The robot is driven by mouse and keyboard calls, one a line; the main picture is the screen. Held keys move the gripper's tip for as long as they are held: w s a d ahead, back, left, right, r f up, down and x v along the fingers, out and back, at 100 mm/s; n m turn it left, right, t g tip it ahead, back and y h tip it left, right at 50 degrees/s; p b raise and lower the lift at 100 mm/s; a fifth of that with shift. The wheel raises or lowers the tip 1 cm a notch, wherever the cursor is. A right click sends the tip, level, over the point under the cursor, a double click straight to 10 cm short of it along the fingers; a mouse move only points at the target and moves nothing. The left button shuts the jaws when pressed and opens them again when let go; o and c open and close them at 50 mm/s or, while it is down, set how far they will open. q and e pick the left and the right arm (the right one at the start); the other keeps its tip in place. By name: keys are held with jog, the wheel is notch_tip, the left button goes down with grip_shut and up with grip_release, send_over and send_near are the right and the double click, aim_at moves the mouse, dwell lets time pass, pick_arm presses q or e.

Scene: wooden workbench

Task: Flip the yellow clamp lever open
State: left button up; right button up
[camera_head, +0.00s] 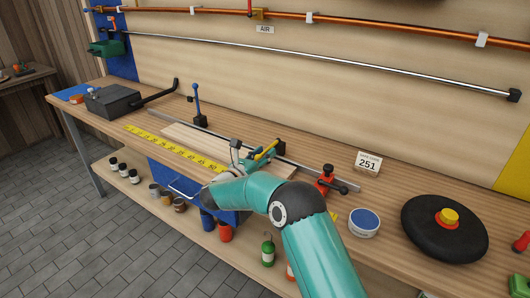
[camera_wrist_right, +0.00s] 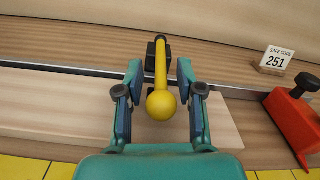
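The yellow clamp lever (camera_head: 266,150) shows in the head view by the metal rail on the bench. In the right wrist view the lever (camera_wrist_right: 161,70) is a yellow rod with a ball at its near end, rising from a black block (camera_wrist_right: 156,46). My right gripper (camera_wrist_right: 159,72) is open, with one finger on each side of the lever and a visible gap on both sides. In the head view my right gripper (camera_head: 262,158) partly hides the clamp and lever. My left gripper is not in view.
A pale wooden board (camera_head: 190,142) and a yellow measuring strip (camera_head: 170,147) lie along the bench. A blue-handled post (camera_head: 197,104) stands behind left.

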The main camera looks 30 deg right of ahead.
jog(key=shift+d, duration=0.25)
grip_shut()
